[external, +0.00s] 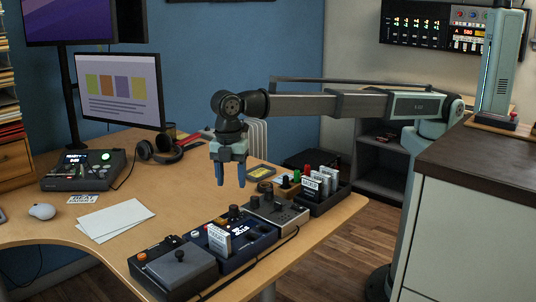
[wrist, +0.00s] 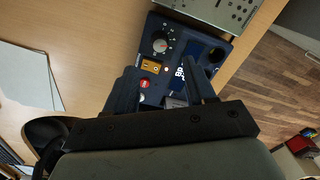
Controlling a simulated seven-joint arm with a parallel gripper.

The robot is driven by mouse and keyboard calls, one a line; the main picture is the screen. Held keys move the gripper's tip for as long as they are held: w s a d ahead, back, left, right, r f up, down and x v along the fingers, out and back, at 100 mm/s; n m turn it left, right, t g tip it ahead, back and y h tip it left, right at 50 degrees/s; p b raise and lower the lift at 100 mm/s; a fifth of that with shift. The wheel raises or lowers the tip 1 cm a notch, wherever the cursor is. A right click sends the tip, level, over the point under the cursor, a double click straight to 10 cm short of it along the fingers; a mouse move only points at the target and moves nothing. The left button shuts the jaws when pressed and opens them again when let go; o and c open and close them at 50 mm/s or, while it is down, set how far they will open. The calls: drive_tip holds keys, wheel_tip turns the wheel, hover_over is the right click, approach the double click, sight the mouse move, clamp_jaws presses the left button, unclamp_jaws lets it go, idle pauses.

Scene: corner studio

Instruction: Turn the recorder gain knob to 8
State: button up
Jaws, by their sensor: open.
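The dark blue box (external: 257,240), which I take to be the recorder, sits near the table's right edge, with a dark knob (external: 234,211) standing up on it. In the wrist view the blue box (wrist: 187,51) carries a knob (wrist: 159,45) inside a ring of pale scale marks with a little red. The number it points to is too small to read. My gripper (external: 231,180) is open and empty, pointing down above the devices. In the wrist view my gripper (wrist: 163,88) has its fingers below the dial, apart from the knob.
A dark box with an orange button (external: 142,257) stands in front of the blue box, and a grey box (external: 285,210) behind it. A console (external: 82,170), papers (external: 115,219) and a mouse (external: 42,211) lie left.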

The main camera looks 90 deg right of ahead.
sight(233, 206)
wheel_tip(233, 206, down, 9)
drive_tip(key=shift+s+r, duration=0.1)
idle(0.3)
clamp_jaws()
idle(0.5)
